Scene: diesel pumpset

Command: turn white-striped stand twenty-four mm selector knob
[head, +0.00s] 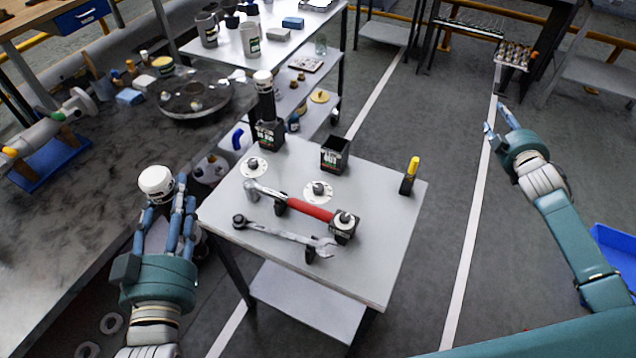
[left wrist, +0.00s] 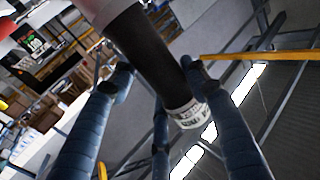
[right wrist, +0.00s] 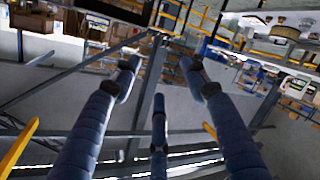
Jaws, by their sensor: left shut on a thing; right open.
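Two round white dials with grey knobs lie on the small table's top: one (head: 254,167) at the back left and one (head: 318,190) near the middle. A dark block with a round pale top (head: 344,227) stands at the front right. I cannot read a size mark or make out which has white stripes. My left gripper (head: 165,196) is left of the table, shut on a black cylinder with a white cap (head: 156,181); its black body (left wrist: 152,55) lies between the fingers in the left wrist view. My right gripper (head: 496,118) is open, empty and far right of the table.
A red-handled tool (head: 305,207) and a wrench (head: 280,232) lie across the table (head: 385,235). Black containers (head: 335,155) stand at its back, and a yellow-topped item (head: 411,175) at its right. A dark workbench (head: 70,240) fills the left. Floor right of the table is clear.

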